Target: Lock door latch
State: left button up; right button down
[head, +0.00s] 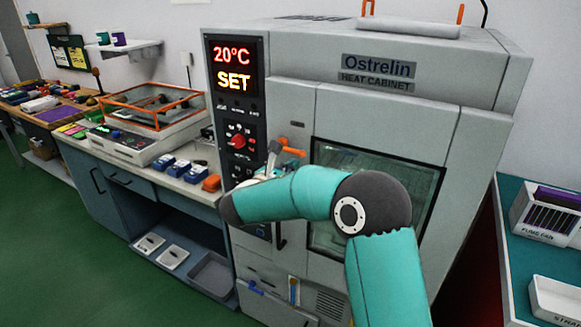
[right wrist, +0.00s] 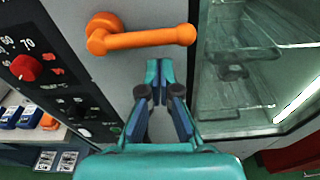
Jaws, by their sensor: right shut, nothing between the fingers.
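The orange door latch (right wrist: 145,38) is a lever on the grey front of the heat cabinet (head: 420,55). In the right wrist view it lies nearly level, from its round pivot at left across to the right. It also shows in the head view (head: 293,152), partly hidden by my right gripper (head: 273,157). The cabinet door (head: 300,105) with its glass window looks closed in the head view. My right gripper (right wrist: 158,72) is shut and empty, its fingertips just below the lever in the wrist picture. Contact cannot be told. My left gripper is out of view.
A control panel with a red knob (right wrist: 26,68) is left of the latch; its display (head: 233,66) reads 20°C SET. A dark vertical handle (head: 280,236) is below the latch. A bench with blue bins (head: 176,167) stands left, a table with white trays (head: 556,298) right.

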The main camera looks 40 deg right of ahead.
pick_arm(q)
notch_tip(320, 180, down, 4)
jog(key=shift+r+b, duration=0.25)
jog(key=shift+b, duration=1)
pick_arm(e)
jog(key=f+v, duration=0.1)
jog(key=v, duration=0.8)
jog(key=shift+a+f, duration=0.3)
jog(key=shift+f, duration=0.05)
